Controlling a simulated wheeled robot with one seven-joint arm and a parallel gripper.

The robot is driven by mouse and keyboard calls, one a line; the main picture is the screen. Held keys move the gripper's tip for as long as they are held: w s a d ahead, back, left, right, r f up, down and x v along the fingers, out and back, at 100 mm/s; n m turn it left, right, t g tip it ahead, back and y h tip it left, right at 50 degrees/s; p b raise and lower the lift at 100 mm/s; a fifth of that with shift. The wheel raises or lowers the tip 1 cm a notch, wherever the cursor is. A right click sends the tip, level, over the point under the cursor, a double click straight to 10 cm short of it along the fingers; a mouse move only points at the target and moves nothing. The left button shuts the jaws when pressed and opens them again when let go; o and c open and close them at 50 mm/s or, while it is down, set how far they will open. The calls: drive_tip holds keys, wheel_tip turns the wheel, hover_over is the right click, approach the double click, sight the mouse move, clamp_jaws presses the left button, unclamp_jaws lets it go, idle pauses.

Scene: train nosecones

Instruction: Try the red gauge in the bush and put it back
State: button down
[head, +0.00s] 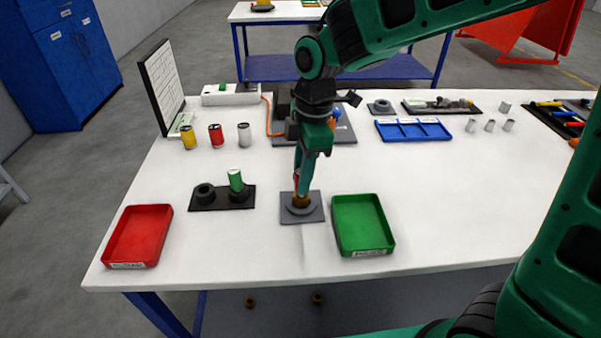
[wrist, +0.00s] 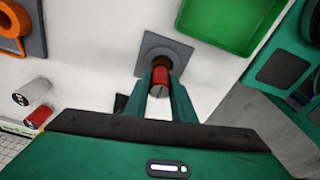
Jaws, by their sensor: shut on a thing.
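The red gauge (wrist: 160,76) is a short red cylinder between the two fingers of my gripper (wrist: 165,95) in the wrist view. My gripper (head: 302,188) is shut on it and points down over the bush. The bush (head: 301,201) is brown and sits on a square grey plate (head: 287,212); in the wrist view the bush (wrist: 161,61) shows just beyond the gauge. The gauge is lined up with the bush, but I cannot tell how deep its lower end sits. A dark gauge stand (head: 222,204) has an empty left socket (head: 204,190) and a green gauge (head: 235,179) in its right one.
A red tray (head: 139,236) lies at the left and a green tray (head: 363,225) just right of the plate. Yellow, red and silver cans (head: 216,135) stand behind the stand. A blue tray (head: 413,130) lies farther back.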

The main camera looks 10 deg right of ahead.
drive_tip(key=shift+f, duration=0.4)
idle(0.3)
idle(1.0)
drive_tip(key=shift+r, duration=3.75)
